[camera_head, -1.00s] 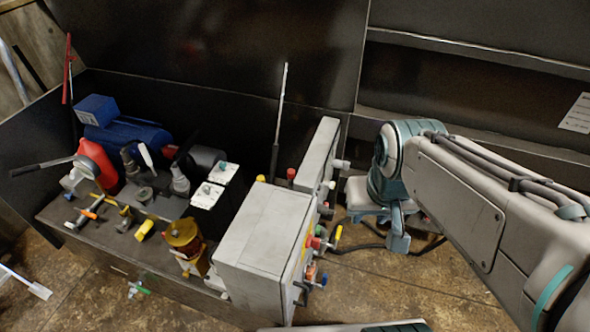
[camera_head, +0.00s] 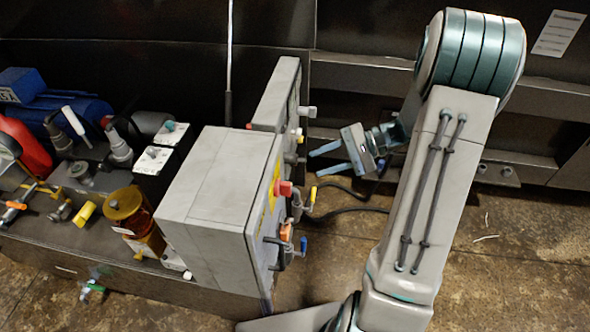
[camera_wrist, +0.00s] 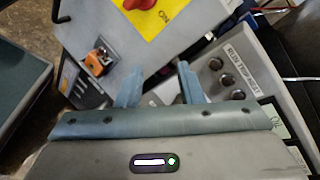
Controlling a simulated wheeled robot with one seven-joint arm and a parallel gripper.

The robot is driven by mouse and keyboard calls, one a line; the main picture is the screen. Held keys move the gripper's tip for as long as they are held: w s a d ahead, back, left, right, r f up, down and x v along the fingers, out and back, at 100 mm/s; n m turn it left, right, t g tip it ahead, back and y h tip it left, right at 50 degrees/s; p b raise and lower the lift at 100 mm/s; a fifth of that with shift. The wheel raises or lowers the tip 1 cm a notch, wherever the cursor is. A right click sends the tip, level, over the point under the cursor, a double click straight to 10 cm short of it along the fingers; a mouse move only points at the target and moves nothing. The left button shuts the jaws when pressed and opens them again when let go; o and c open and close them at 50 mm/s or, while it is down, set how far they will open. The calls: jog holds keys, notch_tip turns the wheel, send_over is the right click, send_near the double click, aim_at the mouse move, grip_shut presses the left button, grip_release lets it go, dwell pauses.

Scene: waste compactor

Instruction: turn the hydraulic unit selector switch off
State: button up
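My gripper (camera_head: 315,160) is open and empty, its two blue fingers spread and pointing left toward the control boxes. In the wrist view the fingers (camera_wrist: 158,78) reach toward the gap between two panels. A red rotary knob (camera_wrist: 140,3) on a yellow plate sits on the nearer grey box (camera_head: 215,190); the knob also shows in the head view (camera_head: 285,188). An orange part (camera_wrist: 97,60) is on the same face, lower left. The other panel (camera_wrist: 240,65) has a printed label and several round dark fittings. I cannot tell which control is the hydraulic unit selector switch.
Left of the boxes stand a blue motor (camera_head: 75,110), an amber cylinder (camera_head: 130,210) and yellow-handled valves. A tall thin rod (camera_head: 229,60) rises behind the boxes. Dark cables (camera_head: 345,212) hang near the box fittings.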

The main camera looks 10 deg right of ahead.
aim_at(296, 159)
jog(key=w+d+f+m+t+y+b, duration=0.35)
jog(key=w+d+f+t, duration=0.2)
jog(key=d+f, duration=0.3)
jog(key=shift+h, duration=0.45)
jog(key=x, duration=0.4)
jog(key=b+x, duration=0.1)
jog(key=x, duration=0.4)
jog(key=b+x, duration=0.1)
jog(key=x, duration=0.4)
jog(key=shift+s+a, duration=0.1)
jog(key=shift+s, duration=0.2)
jog(key=shift+c, duration=0.3)
jog(key=shift+m+t, duration=0.25)
jog(key=c, duration=0.5)
